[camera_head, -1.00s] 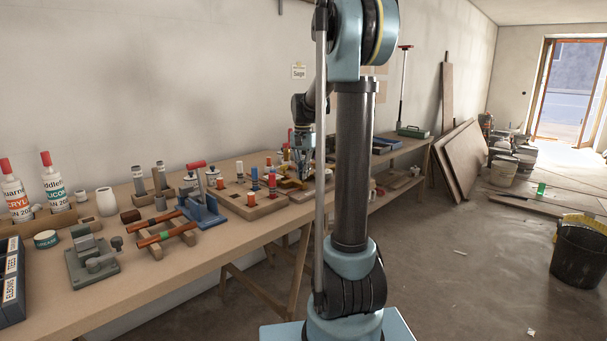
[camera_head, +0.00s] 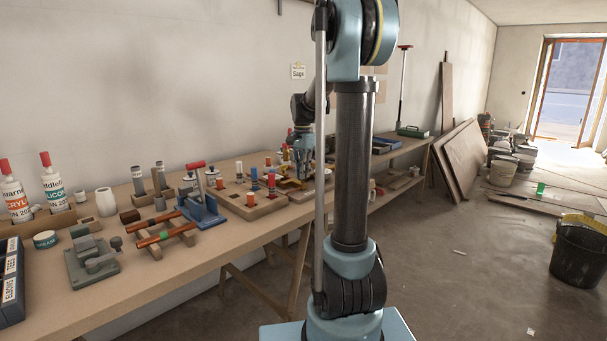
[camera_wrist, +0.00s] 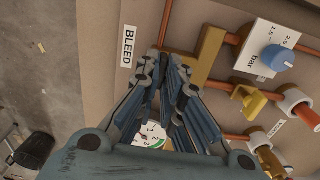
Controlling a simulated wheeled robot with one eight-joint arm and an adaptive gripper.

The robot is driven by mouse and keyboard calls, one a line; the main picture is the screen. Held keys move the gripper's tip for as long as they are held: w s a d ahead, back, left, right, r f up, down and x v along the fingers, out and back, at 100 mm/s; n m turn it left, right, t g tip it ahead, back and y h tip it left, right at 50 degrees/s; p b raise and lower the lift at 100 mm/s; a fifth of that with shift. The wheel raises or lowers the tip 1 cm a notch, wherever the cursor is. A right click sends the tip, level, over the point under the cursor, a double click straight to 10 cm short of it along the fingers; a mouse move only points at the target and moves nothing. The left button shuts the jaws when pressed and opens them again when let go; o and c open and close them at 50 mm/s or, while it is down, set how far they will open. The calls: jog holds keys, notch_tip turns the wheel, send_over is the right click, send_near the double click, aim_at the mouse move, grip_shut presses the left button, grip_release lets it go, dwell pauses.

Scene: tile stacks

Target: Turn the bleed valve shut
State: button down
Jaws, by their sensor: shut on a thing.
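In the wrist view, my gripper (camera_wrist: 164,68) is shut beside the white BLEED label (camera_wrist: 128,46), at the lower end of an upright copper pipe. The bleed valve is between its fingers and mostly hidden by them, so its angle cannot be read. A round white gauge (camera_wrist: 154,136) shows partly between the fingers lower down. In the head view, my gripper (camera_head: 304,172) is small and low over the far part of the bench, and the valve cannot be made out.
Right of my fingers are a brass bar (camera_wrist: 209,55), a blue knob (camera_wrist: 278,58) on a white bar-scale plate, a brass lever (camera_wrist: 246,101) and copper pipes. In the head view, the bench (camera_head: 190,268) holds a blue clamp (camera_head: 202,208) and peg boards; its front edge is clear.

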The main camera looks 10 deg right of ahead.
jog(key=shift+w+a, duration=0.15)
jog(key=shift+a, duration=0.05)
jog(key=c, duration=1.7)
grip_release()
jog(key=shift+d, duration=0.1)
notch_tip(320, 180, up, 12)
jog(key=shift+f, duration=0.1)
jog(key=s+f+n+t, duration=0.1)
jog(key=s+f+n, duration=0.3)
jog(key=s, duration=0.6)
jog(key=s+f+n, duration=0.2)
jog(key=s+f, duration=0.3)
jog(key=s, duration=0.6)
jog(key=s+f+n, duration=0.1)
jog(key=s+f, duration=0.4)
jog(key=s+f+n, duration=0.2)
jog(key=s+f, duration=0.2)
jog(key=f, duration=0.1)
jog(key=s+d+f+n+t, duration=0.1)
jog(key=s+f+n, duration=0.1)
jog(key=s+f, duration=0.3)
jog(key=shift+s+f, duration=0.35)
jog(key=shift+f, duration=0.1)
